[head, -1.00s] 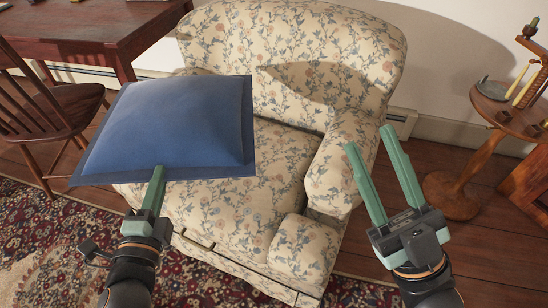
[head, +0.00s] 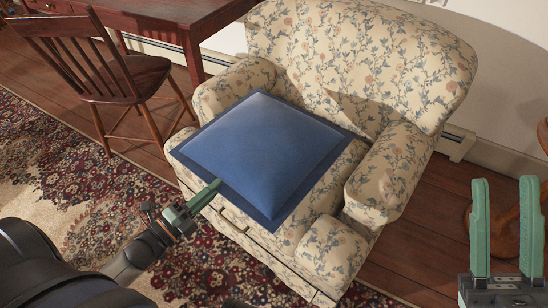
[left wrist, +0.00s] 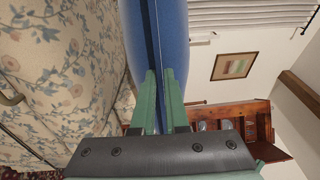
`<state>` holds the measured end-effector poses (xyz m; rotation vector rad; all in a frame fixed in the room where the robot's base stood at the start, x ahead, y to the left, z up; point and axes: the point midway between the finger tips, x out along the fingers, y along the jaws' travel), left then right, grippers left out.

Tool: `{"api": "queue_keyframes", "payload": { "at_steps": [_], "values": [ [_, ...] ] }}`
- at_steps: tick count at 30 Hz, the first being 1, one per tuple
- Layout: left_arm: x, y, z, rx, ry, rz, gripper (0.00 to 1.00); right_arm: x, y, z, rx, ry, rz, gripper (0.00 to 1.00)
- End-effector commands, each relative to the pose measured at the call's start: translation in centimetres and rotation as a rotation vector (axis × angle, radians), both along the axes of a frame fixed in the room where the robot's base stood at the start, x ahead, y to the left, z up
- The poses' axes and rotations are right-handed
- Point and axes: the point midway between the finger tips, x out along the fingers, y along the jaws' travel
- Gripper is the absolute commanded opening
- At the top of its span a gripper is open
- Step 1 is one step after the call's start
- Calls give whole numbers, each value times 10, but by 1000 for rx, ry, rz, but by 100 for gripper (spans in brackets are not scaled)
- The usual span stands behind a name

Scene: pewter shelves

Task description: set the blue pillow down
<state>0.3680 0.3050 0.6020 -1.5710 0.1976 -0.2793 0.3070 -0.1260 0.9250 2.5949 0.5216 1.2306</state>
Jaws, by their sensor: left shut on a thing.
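The blue pillow (head: 262,150) is square with a flat dark blue border. In the head view it lies roughly level over the seat of the floral armchair (head: 350,55), between its arms. My left gripper (head: 214,186) is shut on the pillow's near-left edge. In the left wrist view the pillow (left wrist: 165,35) stands between the two green fingers (left wrist: 160,95), with the floral fabric (left wrist: 60,70) close beside it. I cannot tell whether the pillow touches the seat. My right gripper (head: 505,225) is open and empty at the right, apart from the armchair.
A wooden chair (head: 110,75) and a wooden desk (head: 170,25) stand at the back left. A patterned rug (head: 75,185) covers the floor at the left and front. A round wooden table (head: 490,225) is partly hidden behind my right gripper.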

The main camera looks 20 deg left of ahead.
Motion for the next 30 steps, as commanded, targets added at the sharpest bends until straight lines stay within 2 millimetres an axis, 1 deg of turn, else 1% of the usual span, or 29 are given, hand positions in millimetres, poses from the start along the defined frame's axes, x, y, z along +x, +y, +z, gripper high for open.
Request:
{"api": "queue_keyframes", "payload": {
  "at_steps": [5, 12, 15, 18, 21, 26, 29, 30],
  "values": [
    [34, -2, -15, -2, -15, -2, 0, 1, -1, -19, 13, 9, 5, 40],
    [88, -8, -39, -2, -13, -2, 0, 1, 1, -45, 40, 37, 34, 40],
    [103, -10, -61, -3, -10, 0, 0, 2, 3, -60, 52, 49, 53, 40],
    [116, -12, -75, -3, -11, -1, 0, 2, 7, -71, 37, 57, 61, 40],
    [124, -13, -83, -3, -11, -1, 0, 3, 8, -78, 25, 59, 58, 40],
    [129, -14, -88, -3, -11, -2, 0, 3, 9, -81, 16, 57, 55, 40],
    [136, -14, -97, -3, -11, -1, 0, 3, 9, -89, 13, 56, 54, 40],
    [137, -14, -104, -4, -8, -1, 0, 3, 9, -93, 10, 56, 52, 40]
  ]
}}
